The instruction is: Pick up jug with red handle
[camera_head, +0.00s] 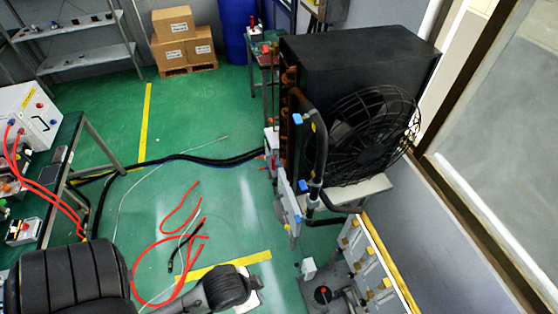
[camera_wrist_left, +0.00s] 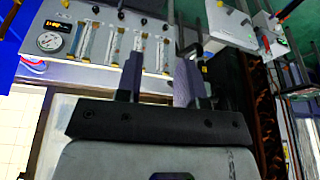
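I cannot make out a jug with a red handle for certain in either view. My left gripper (camera_wrist_left: 158,72) shows in the left wrist view with its two dark fingers apart and nothing visible between them. It faces a pale panel with a round gauge (camera_wrist_left: 50,41) and several flow tubes (camera_wrist_left: 112,45). In the head view, a dark link of my arm crosses the bottom left, and the left gripper's fingers cannot be made out there. My right gripper is in neither view.
A big black fan unit (camera_head: 365,130) stands right of centre. The flow-tube panel (camera_head: 372,262) is below it. Red hoses (camera_head: 165,240) lie on the green floor. A workbench (camera_head: 62,150) is at left; cardboard boxes (camera_head: 180,45) and a blue barrel (camera_head: 236,25) are at the back.

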